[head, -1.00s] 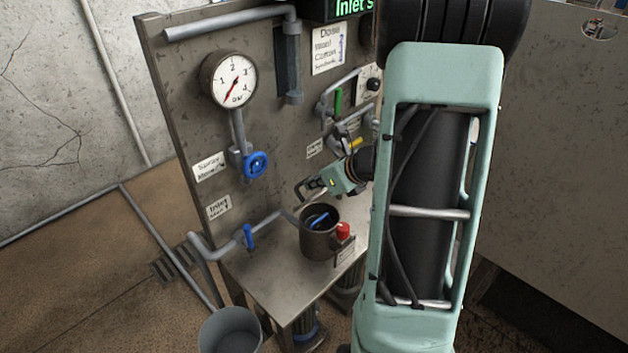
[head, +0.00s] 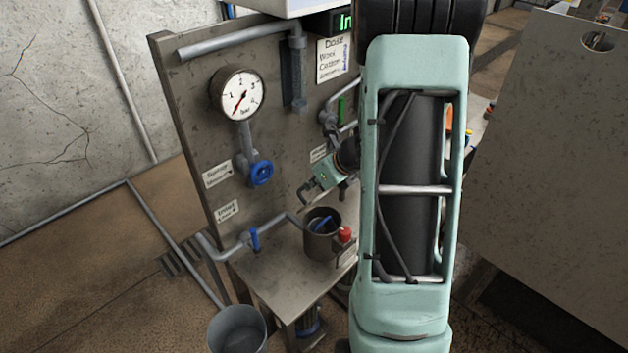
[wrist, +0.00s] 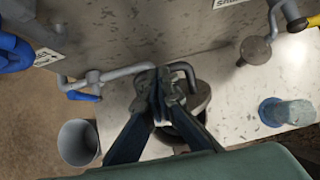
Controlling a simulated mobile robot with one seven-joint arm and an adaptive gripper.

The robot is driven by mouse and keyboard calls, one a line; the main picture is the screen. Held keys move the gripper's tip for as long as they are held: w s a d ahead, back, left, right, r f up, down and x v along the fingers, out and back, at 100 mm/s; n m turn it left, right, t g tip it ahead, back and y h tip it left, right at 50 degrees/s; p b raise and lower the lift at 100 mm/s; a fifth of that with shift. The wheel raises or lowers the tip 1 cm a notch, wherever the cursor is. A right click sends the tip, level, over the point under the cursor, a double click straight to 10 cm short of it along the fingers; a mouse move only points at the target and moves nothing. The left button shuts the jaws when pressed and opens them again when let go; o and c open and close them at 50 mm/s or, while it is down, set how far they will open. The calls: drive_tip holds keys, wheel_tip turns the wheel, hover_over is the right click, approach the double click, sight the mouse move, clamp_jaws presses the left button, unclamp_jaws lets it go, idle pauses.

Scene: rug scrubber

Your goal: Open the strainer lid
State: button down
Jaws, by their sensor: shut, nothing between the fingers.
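The strainer (head: 318,246) is a dark round pot on the metal bench, with a blue bar (head: 322,223) showing within its rim and a red knob (head: 345,234) at its right side. I cannot tell the lid apart from the pot's top. My gripper (head: 306,194) is above the strainer, close to the panel, and appears apart from it. In the wrist view my gripper (wrist: 157,84) has its fingers together and empty. The fingers cover part of the strainer's dark round top (wrist: 199,97) there.
The upright panel (head: 200,130) carries a gauge (head: 238,92), a blue handwheel (head: 261,173) and pipes. A blue-handled valve (head: 254,239) sits on the pipe left of the strainer. A grey bucket (head: 237,330) stands at the bench's front left. The bench front (head: 275,280) is clear.

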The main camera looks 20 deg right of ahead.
drive_tip(key=shift+w+a+r+g+p, duration=0.25)
drive_tip(key=shift+w+g+p, duration=0.15)
drive_tip(key=shift+p, duration=0.4)
drive_tip(key=shift+w+a+p, duration=0.15)
drive_tip(key=shift+w+p, duration=0.25)
drive_tip(key=shift+w, duration=0.2)
drive_tip(key=shift+w+a+f, duration=0.2)
drive_tip(key=shift+w+a, duration=0.05)
drive_tip(key=shift+w, duration=0.45)
drive_tip(key=shift+w+a+f, duration=0.2)
drive_tip(key=shift+w+a, duration=0.05)
drive_tip(key=shift+w, duration=0.5)
drive_tip(key=shift+w+a+f, duration=0.2)
drive_tip(key=shift+w+a, duration=0.05)
drive_tip(key=shift+w, duration=0.45)
